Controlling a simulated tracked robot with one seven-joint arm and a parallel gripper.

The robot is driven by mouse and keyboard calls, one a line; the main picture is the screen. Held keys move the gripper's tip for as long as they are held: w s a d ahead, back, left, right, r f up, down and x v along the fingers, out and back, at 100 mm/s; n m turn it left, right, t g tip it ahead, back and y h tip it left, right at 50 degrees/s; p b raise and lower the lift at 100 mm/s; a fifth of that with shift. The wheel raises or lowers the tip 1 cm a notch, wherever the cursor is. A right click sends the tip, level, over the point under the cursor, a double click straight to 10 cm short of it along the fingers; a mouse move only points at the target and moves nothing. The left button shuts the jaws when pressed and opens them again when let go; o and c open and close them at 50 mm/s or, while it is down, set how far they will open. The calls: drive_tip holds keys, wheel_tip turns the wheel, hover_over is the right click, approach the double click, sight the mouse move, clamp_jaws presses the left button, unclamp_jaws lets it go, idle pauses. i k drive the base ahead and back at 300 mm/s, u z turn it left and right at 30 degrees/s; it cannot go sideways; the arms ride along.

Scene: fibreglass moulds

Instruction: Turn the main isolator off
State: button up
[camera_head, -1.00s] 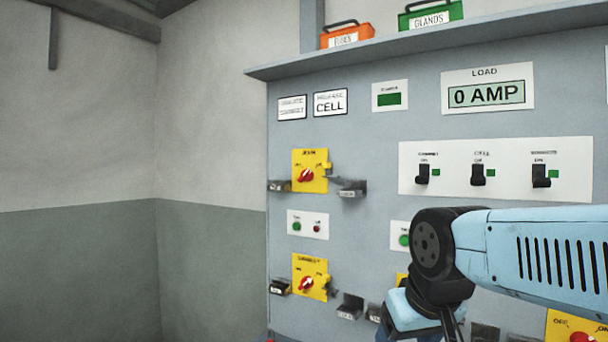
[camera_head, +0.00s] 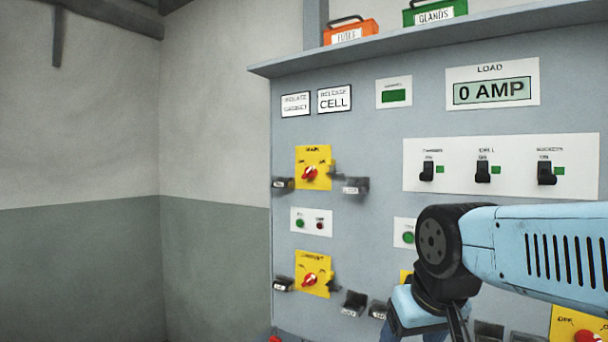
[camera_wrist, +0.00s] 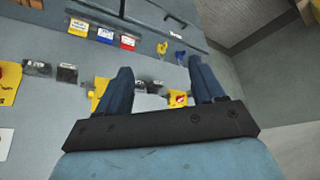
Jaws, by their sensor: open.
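The main isolator (camera_head: 309,173) is a red rotary knob on a yellow plate in the upper left part of the grey panel, in the head view. Its plate reads MAIN; the ON and OFF marks are too small to read. My gripper (camera_wrist: 157,70) shows in the wrist view with its two blue fingers spread and nothing held between them. Beyond them lies the panel face, with a yellow plate bearing a red knob (camera_wrist: 180,99) near the right finger. I cannot tell which isolator that is. In the head view my arm covers the lower right panel, and the gripper is not clearly seen.
A second yellow isolator (camera_head: 312,274) sits below the main one. Small dark holders (camera_head: 355,186) jut out beside the plates. Three black switches (camera_head: 482,172) and a display reading 0 AMP (camera_head: 492,91) are at right. A shelf (camera_head: 430,44) carrying boxes overhangs the panel.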

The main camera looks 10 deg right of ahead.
sight(310, 172)
drive_tip(key=k, duration=1.25)
drive_tip(key=u, duration=0.5)
drive_tip(key=i, duration=2.35)
drive_tip(key=z, duration=0.6)
drive_tip(key=k, duration=0.8)
drive_tip(key=z, duration=0.2)
drive_tip(key=i, duration=0.5)
drive_tip(key=z, duration=0.05)
